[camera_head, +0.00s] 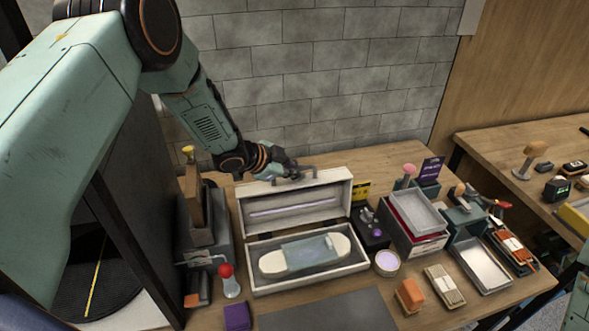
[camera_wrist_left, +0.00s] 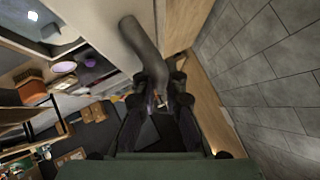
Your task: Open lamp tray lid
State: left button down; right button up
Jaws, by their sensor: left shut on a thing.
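The lamp tray (camera_head: 310,284) is a pale box on the wooden table, and a grey-blue pad with rounded pale ends lies inside it. Its lid (camera_head: 338,197) stands raised along the tray's back edge, and a long pale tube (camera_head: 292,212) shows on its inner face. My left gripper (camera_head: 294,172) is at the lid's top edge, shut on the lid's dark handle. In the left wrist view the curved grey handle (camera_wrist_left: 143,45) runs between the fingers (camera_wrist_left: 163,90). My right gripper is out of view.
A red-topped bottle (camera_head: 229,282) and a purple block (camera_head: 237,316) stand left of the tray. A round tin (camera_head: 387,263), stacked boxes (camera_head: 413,238) and brushes crowd the right. A grey brick wall (camera_head: 330,80) is close behind. A dark mat (camera_head: 330,312) lies clear in front.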

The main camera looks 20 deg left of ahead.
pick_arm(q)
jog(key=c, duration=1.7)
grip_release()
jog(key=shift+r, duration=0.1)
notch_tip(320, 180, up, 10)
jog(key=shift+f, duration=0.1)
